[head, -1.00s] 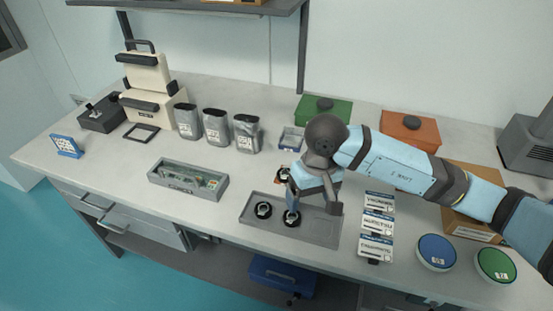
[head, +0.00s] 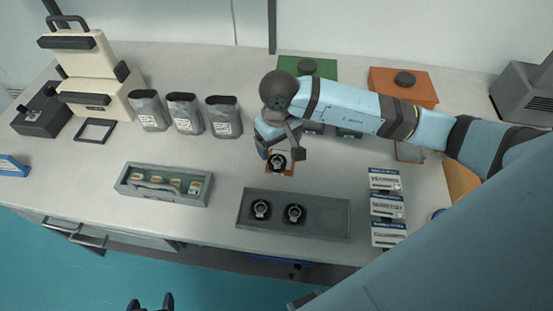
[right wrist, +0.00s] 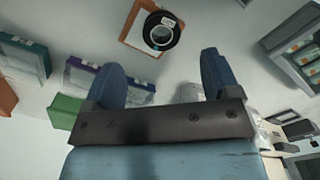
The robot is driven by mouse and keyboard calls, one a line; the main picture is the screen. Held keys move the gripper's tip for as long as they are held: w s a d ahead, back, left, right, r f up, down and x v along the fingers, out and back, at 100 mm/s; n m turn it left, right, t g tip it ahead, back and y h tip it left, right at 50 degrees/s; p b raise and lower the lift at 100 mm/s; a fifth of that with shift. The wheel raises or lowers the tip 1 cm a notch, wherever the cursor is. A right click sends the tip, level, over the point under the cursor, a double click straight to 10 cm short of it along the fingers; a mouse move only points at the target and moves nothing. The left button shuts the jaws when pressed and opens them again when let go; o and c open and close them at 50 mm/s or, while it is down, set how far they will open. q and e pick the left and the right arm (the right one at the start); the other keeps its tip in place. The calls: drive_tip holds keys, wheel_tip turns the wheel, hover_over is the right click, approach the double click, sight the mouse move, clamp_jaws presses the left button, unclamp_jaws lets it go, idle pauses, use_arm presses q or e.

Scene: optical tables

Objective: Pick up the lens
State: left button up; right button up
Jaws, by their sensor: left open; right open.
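A black ringed lens (head: 277,162) lies on a small orange-brown square pad (head: 288,170) on the table. Two more black ringed lenses, a left one (head: 260,209) and a right one (head: 294,213), sit in the grey tray (head: 325,216). My right gripper (head: 274,142) is open and empty, just behind the lens on the pad. In the right wrist view its open fingers (right wrist: 162,75) point toward that lens (right wrist: 161,30) on its pad (right wrist: 132,28), apart from it. My left gripper (head: 151,304) is open at the bottom edge, in front of the table.
A grey case (head: 165,184) of small items is left of the tray. Several labelled boxes (head: 385,207) lie right of it. Grey pouches (head: 184,114), a green box (head: 306,67) and an orange box (head: 404,86) stand behind. My arm hides the lower right.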

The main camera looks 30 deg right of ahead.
sight(278, 161)
drive_tip(key=shift+f, duration=1.15)
wheel_tip(278, 161, down, 4)
drive_tip(key=shift+a+f+p, duration=0.1)
drive_tip(key=shift+p, duration=0.55)
drive_tip(key=shift+f, duration=0.4)
use_arm(q)
drive_tip(key=shift+w+a+r, duration=0.1)
drive_tip(key=shift+w+r, duration=0.1)
drive_tip(key=shift+r, duration=0.3)
drive_tip(key=shift+w+r, duration=0.2)
drive_tip(key=shift+r, duration=0.3)
use_arm(e)
drive_tip(key=shift+c, duration=0.2)
use_arm(q)
drive_tip(key=shift+f, duration=0.1)
use_arm(e)
drive_tip(key=c, duration=1)
